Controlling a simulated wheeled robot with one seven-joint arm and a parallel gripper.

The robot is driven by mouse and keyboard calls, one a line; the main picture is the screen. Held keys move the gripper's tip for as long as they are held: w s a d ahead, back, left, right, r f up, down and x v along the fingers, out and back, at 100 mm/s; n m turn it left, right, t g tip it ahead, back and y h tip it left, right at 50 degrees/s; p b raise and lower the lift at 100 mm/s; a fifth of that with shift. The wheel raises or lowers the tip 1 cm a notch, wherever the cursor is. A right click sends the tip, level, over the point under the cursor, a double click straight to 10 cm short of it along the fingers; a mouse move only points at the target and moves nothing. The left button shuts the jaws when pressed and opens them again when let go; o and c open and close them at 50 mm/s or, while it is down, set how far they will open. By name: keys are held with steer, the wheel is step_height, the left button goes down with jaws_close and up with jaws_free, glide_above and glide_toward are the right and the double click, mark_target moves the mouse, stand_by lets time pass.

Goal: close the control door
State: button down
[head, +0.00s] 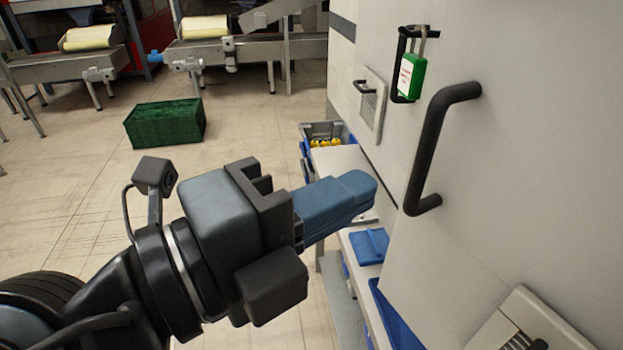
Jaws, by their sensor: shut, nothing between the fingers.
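A white door panel (500,170) with a large black bar handle (430,145) fills the right side of the head view. I take it to be the control door. Its lower left edge stands over the worktop, and I cannot tell exactly how far it is open. My gripper (368,191) has blue fingers pressed together, empty, pointing right. The fingertips are left of the lower end of the handle, and a gap shows between them in the picture. I cannot tell the depth between fingertips and door.
A green padlock (412,77) hangs on a smaller black handle further along the white wall. Blue cloths (370,246) lie on the low white worktop below. A grey bin (322,131) with yellow items stands behind. A green crate (165,123) sits on open floor, left, before conveyors.

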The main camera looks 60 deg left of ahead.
mark_target(420, 163)
steer(key=w+p, duration=0.2)
steer(key=w, duration=0.7)
steer(key=shift+w+f, duration=0.1)
steer(key=shift+w, duration=0.05)
